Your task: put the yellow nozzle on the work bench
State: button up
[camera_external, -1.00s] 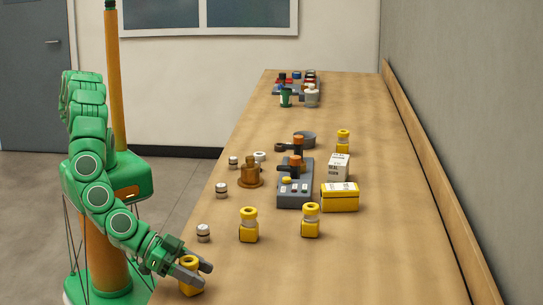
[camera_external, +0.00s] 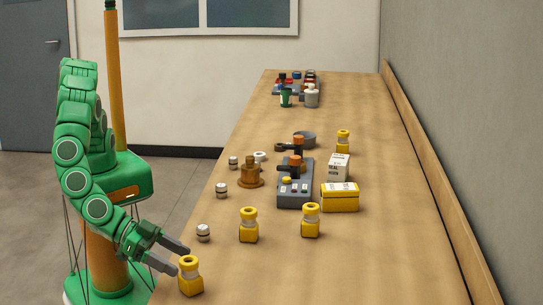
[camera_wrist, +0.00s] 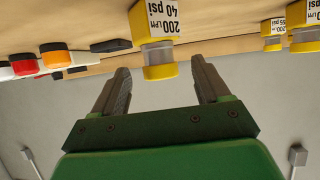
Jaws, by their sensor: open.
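A yellow nozzle (camera_external: 190,276) stands upright on the work bench (camera_external: 330,270), at its near left edge. In the wrist view this nozzle (camera_wrist: 158,30) appears upside down, with a white label reading 200 LPM 40 psi. My gripper (camera_external: 181,260) is open and empty, just left of the nozzle. Its two spread fingers (camera_wrist: 160,85) also show in the wrist view, with the nozzle's yellow end seen in the gap between them. The fingers appear clear of the nozzle.
Two similar yellow nozzles (camera_external: 248,225) (camera_external: 311,220) stand farther right, and another (camera_external: 343,141) stands farther back. A grey control unit (camera_external: 295,182), a yellow box (camera_external: 340,198) and a brass fitting (camera_external: 250,174) occupy the middle. Small white-and-black parts (camera_external: 203,233) line the left edge. The near right bench is clear.

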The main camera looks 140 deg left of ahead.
jog(key=shift+v, duration=2.9)
